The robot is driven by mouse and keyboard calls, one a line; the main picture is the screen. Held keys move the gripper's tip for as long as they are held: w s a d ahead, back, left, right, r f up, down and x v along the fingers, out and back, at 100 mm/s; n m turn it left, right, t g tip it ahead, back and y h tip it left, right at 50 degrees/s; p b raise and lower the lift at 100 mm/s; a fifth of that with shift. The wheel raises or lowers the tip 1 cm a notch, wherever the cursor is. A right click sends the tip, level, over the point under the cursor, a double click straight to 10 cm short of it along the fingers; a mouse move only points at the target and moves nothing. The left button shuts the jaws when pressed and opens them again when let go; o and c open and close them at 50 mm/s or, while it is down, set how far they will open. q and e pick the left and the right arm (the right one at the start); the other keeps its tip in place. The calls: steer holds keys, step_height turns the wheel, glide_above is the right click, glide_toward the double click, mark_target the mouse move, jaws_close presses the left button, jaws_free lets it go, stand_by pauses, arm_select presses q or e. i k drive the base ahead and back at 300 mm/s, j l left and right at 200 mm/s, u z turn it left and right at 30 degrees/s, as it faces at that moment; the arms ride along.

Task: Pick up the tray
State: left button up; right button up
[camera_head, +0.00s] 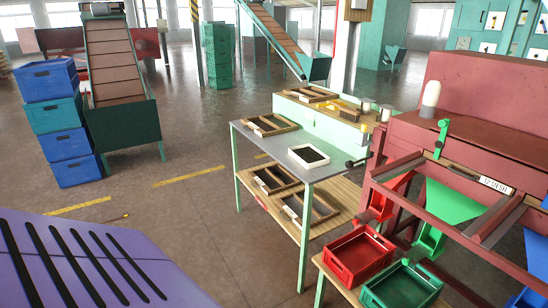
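A small white tray (292,157) with a dark inside lies flat near the right edge of the grey tabletop (275,182) of a green-legged table. A wooden divided tray (250,121) lies behind it on the same top. More wooden trays lie on the shelf below, one at the left (257,180) and one at the right (295,213). Another wooden tray (312,93) is on the bench behind. I cannot tell which tray the task means. Neither of my grippers is in view.
A red machine (475,95) with chutes stands right of the table. A red crate (335,265) and a green crate (378,290) stand before it. Stacked blue crates (45,85) and a conveyor (110,55) are at the left. The floor (200,225) left of the table is open.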

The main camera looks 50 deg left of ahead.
mark_target(308, 156)
steer(key=u, duration=1.25)
steer(key=i+z, duration=0.1)
steer(key=i, duration=0.15)
